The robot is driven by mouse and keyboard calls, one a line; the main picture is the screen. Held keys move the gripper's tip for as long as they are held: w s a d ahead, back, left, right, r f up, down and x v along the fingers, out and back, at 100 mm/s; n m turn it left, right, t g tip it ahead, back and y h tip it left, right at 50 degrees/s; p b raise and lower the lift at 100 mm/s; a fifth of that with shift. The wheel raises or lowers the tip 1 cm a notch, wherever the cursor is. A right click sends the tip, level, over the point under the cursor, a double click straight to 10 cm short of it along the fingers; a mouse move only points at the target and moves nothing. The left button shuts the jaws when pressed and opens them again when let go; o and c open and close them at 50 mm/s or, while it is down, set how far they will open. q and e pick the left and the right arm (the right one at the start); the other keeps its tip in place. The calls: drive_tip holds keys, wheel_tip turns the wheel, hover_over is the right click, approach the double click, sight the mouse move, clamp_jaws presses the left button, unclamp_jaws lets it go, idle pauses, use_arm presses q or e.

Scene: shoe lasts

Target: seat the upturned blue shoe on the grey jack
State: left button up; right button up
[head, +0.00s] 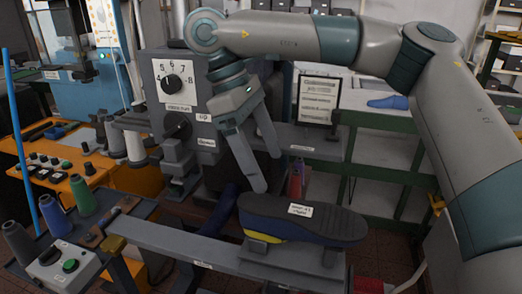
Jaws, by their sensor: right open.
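The upturned blue shoe (340,236) lies sole up, its dark sole bearing a white label. A yellow patch shows low on its left part. It appears to rest on the grey jack (285,263), above small grey blocks; the exact contact underneath is hidden. My right gripper (268,172) points down just above and behind the shoe's left end, open and empty, with its fingers apart. It looks clear of the shoe, though one fingertip is close to the sole's edge. My left gripper is out of view.
A grey machine with a dial (173,84) stands behind left. An orange control bench (72,188) and thread spools (83,202) are at left. A red cylinder (296,178) stands behind the shoe. A blue object (388,102) lies on the back table. My right arm spans the upper right.

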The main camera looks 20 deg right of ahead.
drive_tip(key=shift+v, duration=0.8)
drive_tip(key=shift+s, duration=0.1)
